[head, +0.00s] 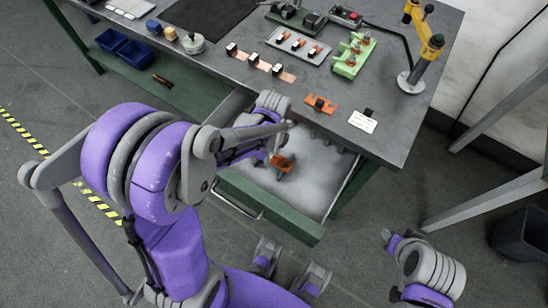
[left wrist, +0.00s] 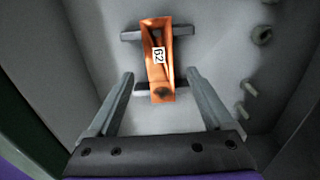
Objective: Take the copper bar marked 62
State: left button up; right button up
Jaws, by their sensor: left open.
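The copper bar marked 62 (left wrist: 154,75) lies in the open drawer. In the left wrist view it runs lengthwise across two grey cross-pieces, and its white label reads 62, turned sideways. It also shows in the head view (head: 284,163), partly covered by my left gripper (head: 272,157). In the left wrist view the fingers of this gripper (left wrist: 160,74) are apart and empty. The bar's near end lies between them in the picture, with a gap on each side; I cannot tell the height gap.
The open drawer (head: 318,218) has raised walls; pegs (left wrist: 245,100) stand at its right in the wrist view. On the bench above stand a copper bracket (head: 320,104), a white card (head: 362,122), a green fixture (head: 352,60) and a yellow arm device (head: 428,50). Blue bins (head: 135,53) sit at left.

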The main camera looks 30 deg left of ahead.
aim_at(274, 158)
pick_arm(q)
notch_tip(274, 158, down, 2)
jog(key=shift+f, duration=0.25)
grip_shut()
dwell(0.3)
